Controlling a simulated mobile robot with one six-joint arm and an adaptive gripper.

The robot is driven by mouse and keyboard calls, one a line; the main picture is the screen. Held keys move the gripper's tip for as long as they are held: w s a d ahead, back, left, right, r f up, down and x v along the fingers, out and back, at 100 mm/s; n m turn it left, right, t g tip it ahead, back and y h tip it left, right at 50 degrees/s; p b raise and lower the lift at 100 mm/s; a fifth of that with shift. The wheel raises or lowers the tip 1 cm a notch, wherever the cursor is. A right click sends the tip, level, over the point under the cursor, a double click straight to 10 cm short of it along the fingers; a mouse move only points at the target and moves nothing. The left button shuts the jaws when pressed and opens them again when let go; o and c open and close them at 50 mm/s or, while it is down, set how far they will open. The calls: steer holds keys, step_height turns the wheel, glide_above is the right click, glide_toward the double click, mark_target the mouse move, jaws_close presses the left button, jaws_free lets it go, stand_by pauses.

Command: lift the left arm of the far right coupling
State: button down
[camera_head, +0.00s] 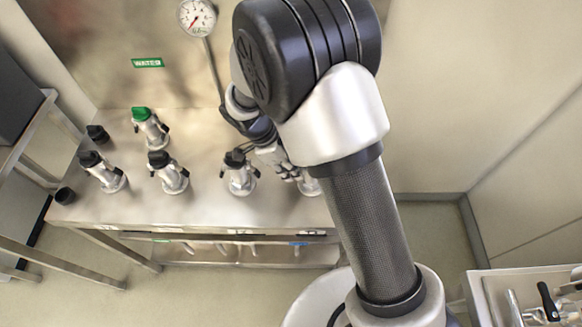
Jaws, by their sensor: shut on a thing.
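The far right coupling (311,187) stands on the steel bench, at its right end. Only its lower silver part shows, because my gripper and arm cover its top. My gripper (290,174) reaches down from the upper left to the coupling's left side. It is shut on what appears to be the left arm of this coupling. The fingertips are small here, and the arm itself is mostly hidden, so its angle cannot be told.
Silver couplings with black tops stand to the left: the nearest (241,180), another (170,178) and one further left (106,178). A green-capped coupling (150,127) stands behind. A gauge (196,17) is above.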

steer(key=shift+r+y, duration=0.1)
steer(key=shift+y, duration=0.2)
steer(key=shift+a+r+y+p, duration=0.15)
steer(key=shift+r+y, duration=0.05)
steer(key=shift+y, duration=0.4)
steer(key=shift+a+r+y+p, duration=0.1)
steer(key=shift+r+y+p, duration=0.05)
steer(key=shift+y, duration=0.45)
steer(key=c, duration=1.5)
jaws_free()
steer(key=shift+r, duration=0.1)
steer(key=r, duration=0.4)
steer(key=a+r, duration=0.1)
steer(key=r, duration=0.6)
steer(key=shift+a+r, duration=0.2)
steer(key=shift+r, duration=0.2)
steer(key=shift+c, duration=0.3)
